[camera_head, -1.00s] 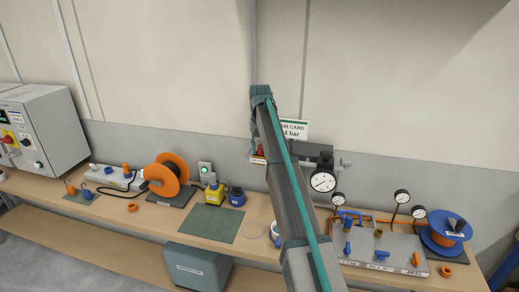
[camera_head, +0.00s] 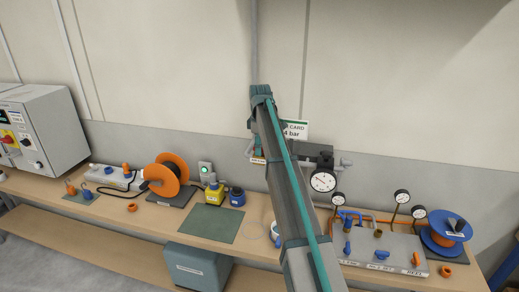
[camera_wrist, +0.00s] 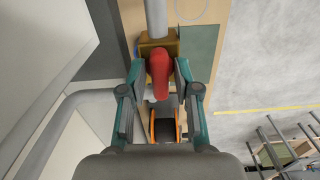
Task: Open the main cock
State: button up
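The main cock shows in the wrist view as a brass-yellow valve body (camera_wrist: 158,46) on a grey vertical pipe, with a red lever handle (camera_wrist: 160,72). My gripper (camera_wrist: 160,76) has its two teal fingers on either side of the red lever. The lever points from the valve body towards my palm. In the head view my gripper (camera_head: 257,152) is at the wall beside the pipework, and my arm hides much of the valve.
A pressure gauge (camera_head: 323,181) sits on the pipework right of my arm. A white card (camera_head: 296,129) hangs above it. The bench below holds an orange reel (camera_head: 168,174), a green mat (camera_head: 209,223) and a grey panel with fittings (camera_head: 385,252).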

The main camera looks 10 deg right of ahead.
jog(key=shift+o, duration=0.3)
jog(key=shift+r, duration=3.55)
jog(key=shift+f, duration=0.1)
